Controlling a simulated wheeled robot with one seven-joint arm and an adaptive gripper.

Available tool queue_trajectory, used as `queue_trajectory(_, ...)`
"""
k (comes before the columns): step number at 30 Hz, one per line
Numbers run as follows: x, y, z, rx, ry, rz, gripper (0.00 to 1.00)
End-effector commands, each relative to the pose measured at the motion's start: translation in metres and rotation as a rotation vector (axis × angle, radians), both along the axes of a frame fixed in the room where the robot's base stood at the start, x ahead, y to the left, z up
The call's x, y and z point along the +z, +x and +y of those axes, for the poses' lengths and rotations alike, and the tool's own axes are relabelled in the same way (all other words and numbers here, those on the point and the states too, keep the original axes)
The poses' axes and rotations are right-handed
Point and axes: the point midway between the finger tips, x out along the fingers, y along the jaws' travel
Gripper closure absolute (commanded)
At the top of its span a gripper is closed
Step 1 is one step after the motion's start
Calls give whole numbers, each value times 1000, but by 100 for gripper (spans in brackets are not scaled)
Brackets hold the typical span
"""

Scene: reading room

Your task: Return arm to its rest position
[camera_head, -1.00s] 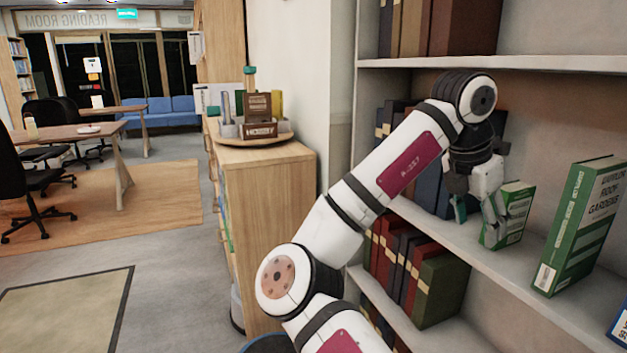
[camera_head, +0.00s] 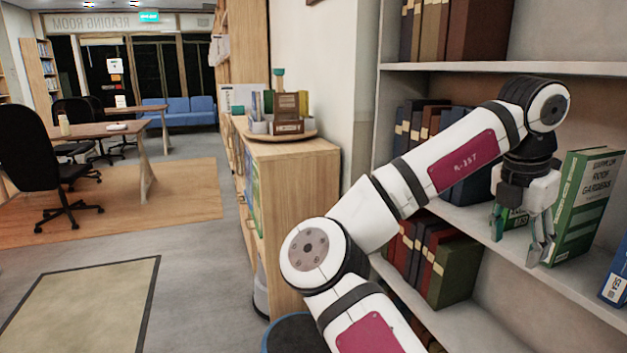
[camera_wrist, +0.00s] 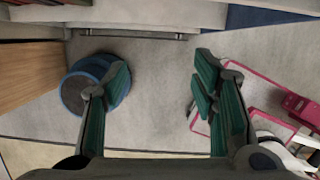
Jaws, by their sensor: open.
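My gripper (camera_head: 520,240) is open and hangs pointing down in front of the bookshelf's middle shelf (camera_head: 470,222). In the wrist view my gripper (camera_wrist: 160,95) has its two green-padded fingers spread wide with nothing between them. A taller green book (camera_head: 588,205), titled with "Roof Gardens", stands to the right of the gripper. In the head view my arm reaches up from the bottom centre and bends down at the upper right.
A wooden cabinet (camera_head: 300,185) with a round tray (camera_head: 262,135) of items stands left of my arm. Rows of books fill the shelves. In the wrist view, floor and a blue-rimmed round object (camera_wrist: 85,88) lie below. Open floor (camera_head: 195,285) is at left.

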Motion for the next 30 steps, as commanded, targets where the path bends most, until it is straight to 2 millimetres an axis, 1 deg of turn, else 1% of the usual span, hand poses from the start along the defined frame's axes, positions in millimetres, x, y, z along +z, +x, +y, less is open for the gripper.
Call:
queue_trajectory(3, -6, -14, -12, 33, 66, 10, 47)
queue_trajectory(8, -21, -35, -26, 112, 176, 26, 47)
queue_trajectory(11, -34, -53, -32, 197, 270, 30, 47)
queue_trajectory(14, -50, -73, -32, 325, 389, 23, 47)
queue_trajectory(17, -65, -91, -24, 484, 499, 4, 47)
queue_trajectory(22, -80, -115, 1, 787, 645, -59, 47)
queue_trajectory(26, -83, -131, 26, 1054, 724, -133, 47)
queue_trajectory(30, -79, -150, 58, 1390, 767, -234, 47)
